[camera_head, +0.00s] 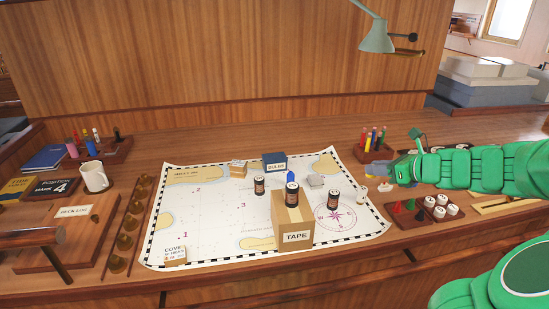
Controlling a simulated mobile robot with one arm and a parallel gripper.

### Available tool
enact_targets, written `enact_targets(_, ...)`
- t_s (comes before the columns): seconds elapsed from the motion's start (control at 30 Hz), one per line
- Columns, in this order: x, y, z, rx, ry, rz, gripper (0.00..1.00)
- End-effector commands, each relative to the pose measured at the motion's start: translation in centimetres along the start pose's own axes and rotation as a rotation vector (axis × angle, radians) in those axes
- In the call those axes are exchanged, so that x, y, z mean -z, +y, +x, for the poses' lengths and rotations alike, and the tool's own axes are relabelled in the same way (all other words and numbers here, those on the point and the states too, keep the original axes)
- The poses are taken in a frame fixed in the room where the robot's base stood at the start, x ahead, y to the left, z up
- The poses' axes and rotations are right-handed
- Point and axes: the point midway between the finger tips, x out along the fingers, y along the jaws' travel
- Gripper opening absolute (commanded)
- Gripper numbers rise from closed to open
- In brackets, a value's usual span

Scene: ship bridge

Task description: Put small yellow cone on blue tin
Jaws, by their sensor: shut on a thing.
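The blue tin (274,163), with a pale label, stands at the back middle of the chart. My green gripper (376,176) is at the right end of the chart, well to the right of the blue tin and a little nearer the front. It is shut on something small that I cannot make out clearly. A small pale thing (385,187) shows just below the fingers. I cannot pick out the small yellow cone for certain; the gripper may hide it.
The chart (210,220) carries a tall TAPE box (294,222) and several dark cylinders. A pen holder (372,154) stands behind my gripper. A wooden tray (405,221) with coloured pieces is at right front. A green lamp (376,38) hangs above. A mug (95,177) stands left.

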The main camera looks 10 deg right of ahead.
Motion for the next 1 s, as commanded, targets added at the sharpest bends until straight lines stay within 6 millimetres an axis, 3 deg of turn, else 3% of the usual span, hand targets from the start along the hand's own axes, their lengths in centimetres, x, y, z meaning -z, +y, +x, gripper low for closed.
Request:
enact_targets(0.3, -3.5, 0.5, 6.1, -0.101, 0.007, -0.052, 0.0)
enact_targets(0.57, -6.7, 2.2, 11.1, -0.189, 0.011, -0.101, 0.0)
enact_targets(1.0, -11.9, 7.3, 19.9, -0.342, 0.021, -0.187, 0.0)
